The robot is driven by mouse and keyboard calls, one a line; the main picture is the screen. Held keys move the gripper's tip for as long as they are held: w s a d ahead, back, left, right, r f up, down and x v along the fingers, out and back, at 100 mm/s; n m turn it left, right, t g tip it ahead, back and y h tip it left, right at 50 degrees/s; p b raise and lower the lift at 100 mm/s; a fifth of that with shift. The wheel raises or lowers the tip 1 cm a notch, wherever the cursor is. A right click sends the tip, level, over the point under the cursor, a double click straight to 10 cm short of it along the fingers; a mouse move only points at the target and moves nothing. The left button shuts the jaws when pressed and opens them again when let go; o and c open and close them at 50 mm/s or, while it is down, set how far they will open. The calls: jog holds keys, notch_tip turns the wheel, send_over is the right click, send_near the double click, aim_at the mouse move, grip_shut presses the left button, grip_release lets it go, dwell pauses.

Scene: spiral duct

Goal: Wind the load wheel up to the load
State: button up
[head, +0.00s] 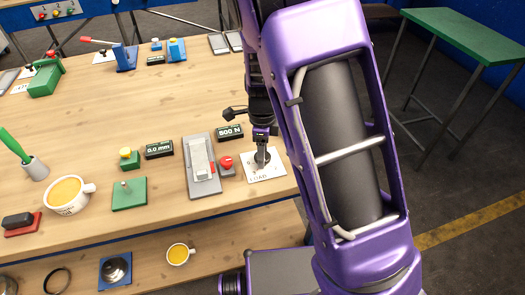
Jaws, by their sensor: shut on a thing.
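The load wheel (262,158) is a small grey metal part standing on a white plate marked "LOAD" (264,178) at the table's right edge. My gripper (262,136) comes down from above and is shut on the load wheel's top part. The jaws and my arm hide much of the wheel, so its angle cannot be told.
Left of the wheel are a red button on a grey box (226,164), a grey slide fixture (200,165), a display reading "0.0 mm" (158,149) and a green block (130,194). Cups stand further left. A green table (470,35) is at right.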

jog(key=shift+m, duration=1.1)
jog(key=o, duration=1.4)
jog(key=shift+c, duration=0.2)
notch_tip(320, 180, up, 18)
jog(key=shift+f, duration=0.25)
